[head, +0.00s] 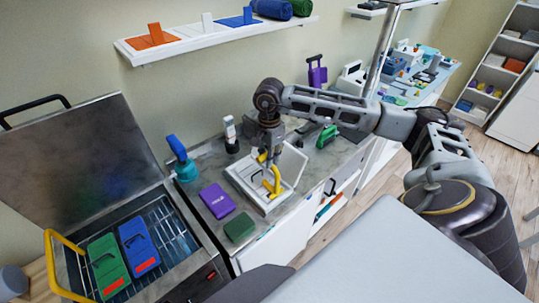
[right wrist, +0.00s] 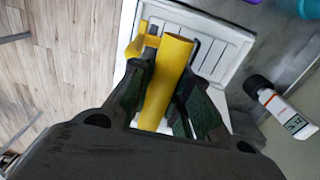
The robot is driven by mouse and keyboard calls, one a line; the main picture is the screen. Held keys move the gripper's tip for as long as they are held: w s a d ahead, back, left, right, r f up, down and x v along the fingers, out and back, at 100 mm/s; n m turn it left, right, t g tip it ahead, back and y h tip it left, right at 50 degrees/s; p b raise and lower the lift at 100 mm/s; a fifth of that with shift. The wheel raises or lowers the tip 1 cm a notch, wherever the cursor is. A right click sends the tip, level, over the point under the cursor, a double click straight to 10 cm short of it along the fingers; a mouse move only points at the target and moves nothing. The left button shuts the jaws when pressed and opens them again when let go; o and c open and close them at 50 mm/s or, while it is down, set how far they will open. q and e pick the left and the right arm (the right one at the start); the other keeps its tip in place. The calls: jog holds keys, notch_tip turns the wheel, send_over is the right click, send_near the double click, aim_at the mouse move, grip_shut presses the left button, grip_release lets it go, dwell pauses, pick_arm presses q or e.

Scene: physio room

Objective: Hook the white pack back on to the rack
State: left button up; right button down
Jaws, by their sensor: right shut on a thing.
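My right gripper (head: 271,160) is shut on a yellow handle (head: 273,181), over a shallow white tray-like case (head: 246,187) on the counter. In the right wrist view the yellow bar (right wrist: 166,75) runs between the fingers, with a white ribbed panel (right wrist: 222,55) under it. I cannot tell whether the handle is joined to the white piece. At the left, an open steel tank holds a wire rack (head: 172,236) with a green pack (head: 107,262) and a blue pack (head: 139,246). My left gripper is out of view.
A purple box (head: 217,201) and a dark green block (head: 239,227) lie between case and tank. A blue-handled teal item (head: 182,160) and a white handheld device (head: 230,134) stand behind. The raised tank lid (head: 80,150) and yellow bar (head: 52,262) flank the rack.

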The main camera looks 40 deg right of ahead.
jog(key=shift+f, duration=0.4)
jog(key=w+b, duration=0.1)
jog(key=w, duration=0.6)
jog(key=shift+w+a+b, duration=0.15)
jog(key=shift+a+b, duration=0.15)
dwell(0.6)
jog(key=shift+w+r+p, duration=0.1)
jog(key=shift+r+p, duration=0.7)
jog(key=shift+r, duration=1.15)
dwell(1.5)
jog(key=shift+r+p, duration=1.1)
jog(key=shift+r, duration=1.2)
